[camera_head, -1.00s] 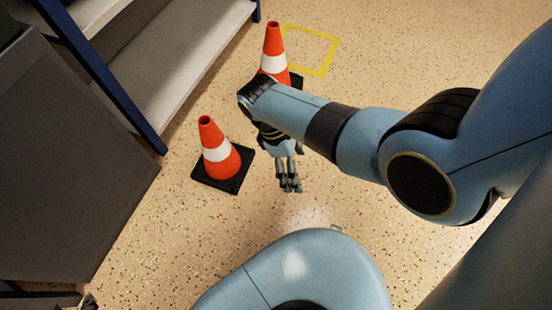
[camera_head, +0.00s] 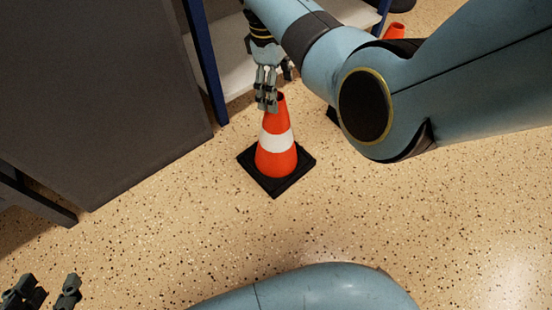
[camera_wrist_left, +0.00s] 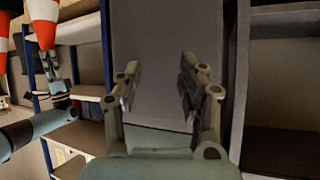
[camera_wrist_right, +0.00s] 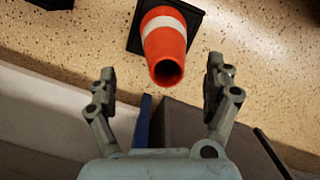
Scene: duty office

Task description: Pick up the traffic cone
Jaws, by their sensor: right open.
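The orange traffic cone (camera_head: 275,160) with a white band and black square base stands upright on the floor in the head view. In the right wrist view the cone (camera_wrist_right: 165,42) points its hollow tip toward me, a little ahead of the open fingers. My right gripper (camera_head: 267,92) is open at the cone's tip and covers part of it; it does not hold it, and I cannot tell if they touch. My left gripper (camera_head: 45,290) is open and empty at the bottom left, well away from the cone; its fingers also show in the left wrist view (camera_wrist_left: 160,85).
A second cone (camera_head: 396,31) stands behind my right arm, mostly hidden. A dark grey cabinet (camera_head: 95,100) is to the left, and a shelf with a blue post (camera_head: 205,60) stands behind the cone. The speckled floor in front and right is clear.

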